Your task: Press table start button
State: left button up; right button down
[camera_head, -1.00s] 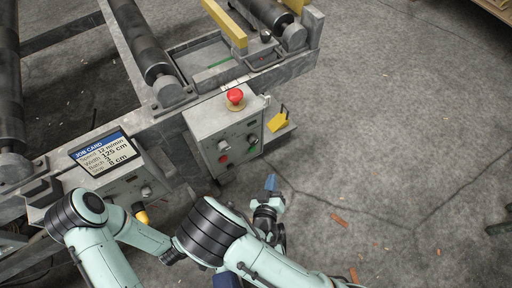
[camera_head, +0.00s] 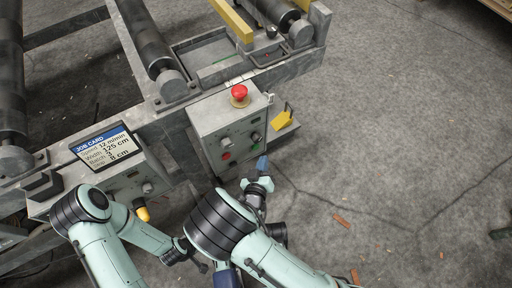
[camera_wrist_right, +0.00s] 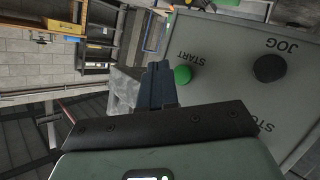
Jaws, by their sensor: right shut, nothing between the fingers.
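The control box (camera_head: 232,128) has a red mushroom button on top and several buttons and knobs on its front. The green button (camera_head: 256,137) is at the right of that front. In the right wrist view the green button (camera_wrist_right: 182,75) has the label START beside it. My right gripper (camera_head: 261,164) is shut and empty, its blue fingertips just below the green button in the head view. In the right wrist view its fingertips (camera_wrist_right: 160,85) are just left of the button; contact cannot be told. My left gripper is mostly hidden behind my right arm, its state unclear.
A red mushroom button (camera_head: 239,92) sits on top of the box. A red button (camera_head: 226,156) and a black JOG knob (camera_wrist_right: 270,68) are on the same face. A yellow pedal (camera_head: 282,117) stands to the right. A job card screen (camera_head: 105,146) is at left. Floor at right is mostly clear.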

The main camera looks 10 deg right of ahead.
aim_at(256, 148)
jog(key=shift+w+a, duration=0.25)
jog(key=shift+w, duration=0.55)
jog(key=shift+w, duration=0.1)
dwell(1.4)
jog(key=shift+w+a, duration=0.15)
jog(key=shift+w, duration=0.15)
